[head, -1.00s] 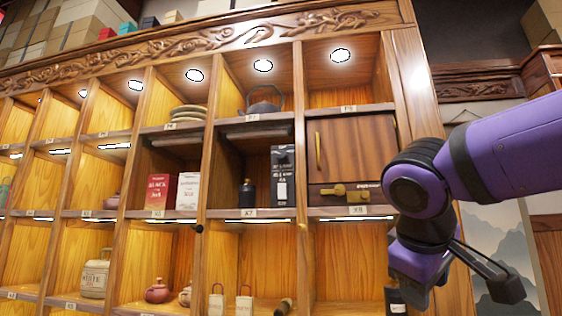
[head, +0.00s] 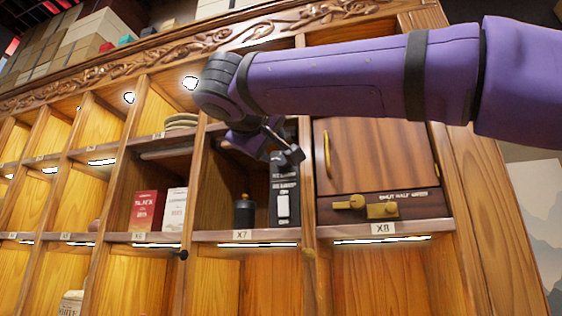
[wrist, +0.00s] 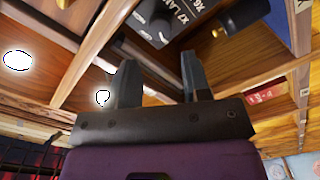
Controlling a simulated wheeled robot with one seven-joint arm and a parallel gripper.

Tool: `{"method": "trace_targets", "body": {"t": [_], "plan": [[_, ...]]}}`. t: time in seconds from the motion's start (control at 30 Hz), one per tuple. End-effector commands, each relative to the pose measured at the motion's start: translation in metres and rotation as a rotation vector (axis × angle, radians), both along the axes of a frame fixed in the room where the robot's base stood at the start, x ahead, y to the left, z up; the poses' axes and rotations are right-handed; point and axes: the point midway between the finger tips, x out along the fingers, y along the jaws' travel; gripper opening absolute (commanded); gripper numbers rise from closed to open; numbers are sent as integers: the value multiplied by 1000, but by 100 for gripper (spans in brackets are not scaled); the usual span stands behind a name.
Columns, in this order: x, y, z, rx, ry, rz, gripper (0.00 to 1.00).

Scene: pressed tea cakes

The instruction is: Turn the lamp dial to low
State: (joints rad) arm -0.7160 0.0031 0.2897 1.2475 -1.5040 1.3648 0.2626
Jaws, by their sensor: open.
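I cannot pick out a lamp dial with certainty. A black box (head: 284,196) with white lettering stands in the X7 compartment; in the wrist view the black box (wrist: 150,22) has lettering I cannot fully read. My gripper (head: 285,150) is raised in front of X7's upper part. In the wrist view my gripper (wrist: 158,75) has its two fingers apart, with nothing between them.
A dark canister (head: 244,215) stands beside the black box. Red and white packets (head: 160,209) stand in the compartment to the left. The X8 compartment has a closed wooden door (head: 372,155) and a brass slider (head: 365,206) below. Wooden dividers separate the cells.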

Motion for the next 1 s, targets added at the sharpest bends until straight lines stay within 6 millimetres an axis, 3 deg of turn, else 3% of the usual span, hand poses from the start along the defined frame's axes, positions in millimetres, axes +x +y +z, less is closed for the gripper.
{"method": "trace_targets", "body": {"t": [0.2,0.4,0.6,0.87,0.9,1.0], "plan": [[38,-14,0,1,2,-2,44],[64,-24,0,1,2,-1,44],[76,-28,-1,0,2,0,44],[77,-28,0,0,2,0,44],[77,-28,0,0,2,0,42],[77,-28,0,0,2,0,19]]}}
